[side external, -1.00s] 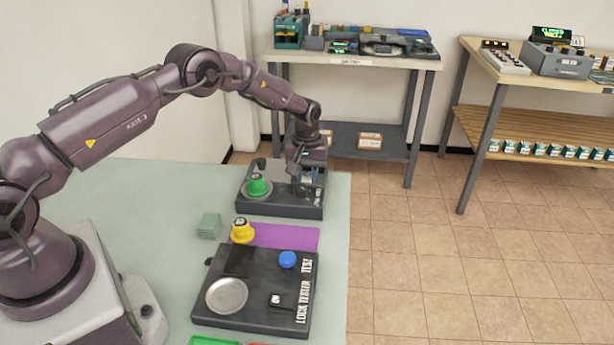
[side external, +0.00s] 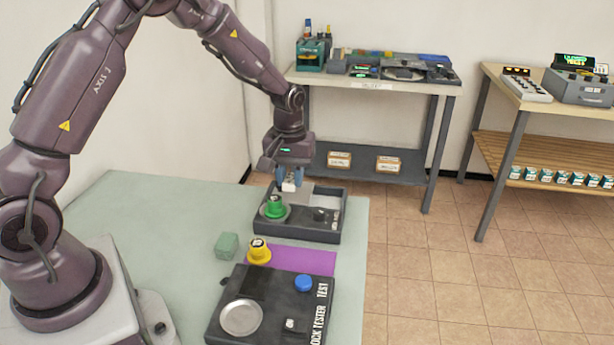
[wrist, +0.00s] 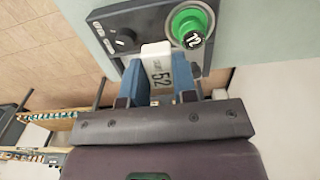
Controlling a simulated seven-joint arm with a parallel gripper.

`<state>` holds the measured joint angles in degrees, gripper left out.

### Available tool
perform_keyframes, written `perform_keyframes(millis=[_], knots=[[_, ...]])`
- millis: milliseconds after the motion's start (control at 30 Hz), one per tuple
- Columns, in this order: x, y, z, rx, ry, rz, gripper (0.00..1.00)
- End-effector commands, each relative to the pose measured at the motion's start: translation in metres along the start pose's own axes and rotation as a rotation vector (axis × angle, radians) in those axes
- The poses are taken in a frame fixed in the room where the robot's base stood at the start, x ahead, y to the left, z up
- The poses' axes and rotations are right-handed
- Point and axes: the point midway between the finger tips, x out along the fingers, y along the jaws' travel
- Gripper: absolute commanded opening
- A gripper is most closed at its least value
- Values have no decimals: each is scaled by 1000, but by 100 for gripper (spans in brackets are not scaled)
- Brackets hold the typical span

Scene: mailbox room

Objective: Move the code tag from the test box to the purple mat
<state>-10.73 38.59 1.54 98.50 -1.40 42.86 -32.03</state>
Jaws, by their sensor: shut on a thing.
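The code tag (wrist: 157,62) is a white plate marked "52", pinched between the blue fingers of my gripper (wrist: 160,82) in the wrist view. In the side view my gripper (side external: 290,182) points down and holds the tag (side external: 289,187) above the far part of a dark box (side external: 325,235). This box carries a green knob (side external: 274,207) and a small black knob; it also shows in the wrist view (wrist: 140,18). The purple mat (side external: 305,260) lies in front of that box, mostly bare. A yellow, numbered, knob-like piece (side external: 258,252) stands at its left end.
A dark lock tester (side external: 262,285) with a round metal plate and a blue button (side external: 303,283) sits in front of the mat. A green block (side external: 227,245) stands left of the mat. The green table (side external: 130,220) is clear at left. Shelves stand behind.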

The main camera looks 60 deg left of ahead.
Motion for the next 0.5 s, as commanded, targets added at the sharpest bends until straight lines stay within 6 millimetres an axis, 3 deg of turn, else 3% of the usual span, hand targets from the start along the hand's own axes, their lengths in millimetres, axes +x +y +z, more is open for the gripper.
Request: perform_keyframes(millis=[133,233,500], knots=[[-7,-9,14,0,-1,0,4],[0,-8,25,2,-4,-2,4],[59,9,69,5,-6,-4,4]])
